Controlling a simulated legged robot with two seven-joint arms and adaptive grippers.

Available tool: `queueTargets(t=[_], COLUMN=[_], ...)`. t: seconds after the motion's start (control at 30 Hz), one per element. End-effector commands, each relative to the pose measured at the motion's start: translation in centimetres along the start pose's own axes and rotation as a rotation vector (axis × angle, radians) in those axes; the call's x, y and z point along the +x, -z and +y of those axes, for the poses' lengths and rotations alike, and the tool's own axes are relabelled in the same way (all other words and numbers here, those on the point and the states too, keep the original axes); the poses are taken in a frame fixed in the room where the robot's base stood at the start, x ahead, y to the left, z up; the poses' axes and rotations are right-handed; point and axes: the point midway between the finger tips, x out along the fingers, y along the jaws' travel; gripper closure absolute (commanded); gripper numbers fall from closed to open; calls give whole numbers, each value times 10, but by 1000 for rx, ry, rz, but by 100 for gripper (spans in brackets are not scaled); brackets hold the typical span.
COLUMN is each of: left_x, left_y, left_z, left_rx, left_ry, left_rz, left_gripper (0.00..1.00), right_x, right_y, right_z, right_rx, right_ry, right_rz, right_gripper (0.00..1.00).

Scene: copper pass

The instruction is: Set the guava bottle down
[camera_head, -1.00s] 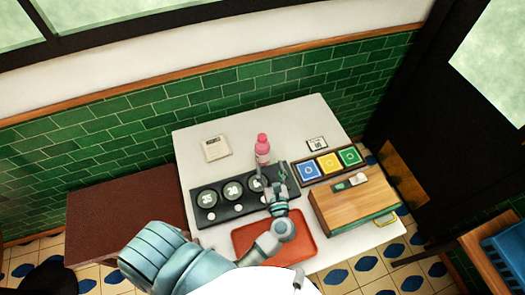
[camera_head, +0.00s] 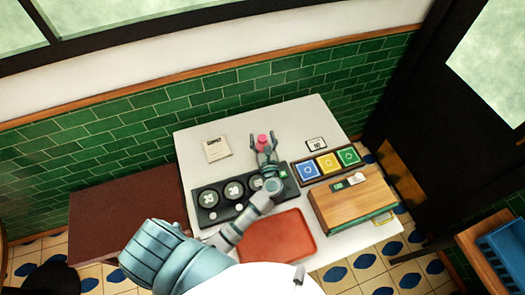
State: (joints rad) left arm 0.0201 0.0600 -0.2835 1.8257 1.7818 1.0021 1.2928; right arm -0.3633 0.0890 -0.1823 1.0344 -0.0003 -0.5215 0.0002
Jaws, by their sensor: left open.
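The pink guava bottle (camera_head: 262,140) is at the back middle of the white table (camera_head: 295,115). Only its pink upper part shows; the rest is hidden behind my left gripper. My left gripper (camera_head: 263,143) is open, with one finger on each side of the bottle. I cannot tell whether the fingers touch it. My left arm reaches in over the black panel and beside the red tray. My right gripper is not in view.
A black panel with round dials (camera_head: 208,198) and a red tray (camera_head: 279,238) lie in front. Blue, yellow and green tiles (camera_head: 328,162) and a wooden box (camera_head: 347,205) are at right. A paper card (camera_head: 216,149) lies at back left, with bare table around it.

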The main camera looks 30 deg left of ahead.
Motion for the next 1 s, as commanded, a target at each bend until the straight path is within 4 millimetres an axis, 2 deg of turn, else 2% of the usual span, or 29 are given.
queueTargets(t=[0.1,0.3,0.37,0.77,0.87,1.0], left_x=[0,-1,-1,-1,-1,-1], left_y=[0,0,0,-4,-18,-48], left_z=[0,0,0,0,-1,0], left_rx=[0,0,0,-1,-5,-8], left_ry=[0,0,0,0,0,-1], left_rz=[0,0,0,-2,-4,-5], left_gripper=[37,87,100,100,100,100], right_x=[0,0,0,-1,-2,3], right_y=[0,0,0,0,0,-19], right_z=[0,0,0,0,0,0], right_rx=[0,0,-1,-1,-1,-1], right_ry=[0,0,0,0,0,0], right_rz=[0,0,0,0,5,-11], right_gripper=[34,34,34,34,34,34])
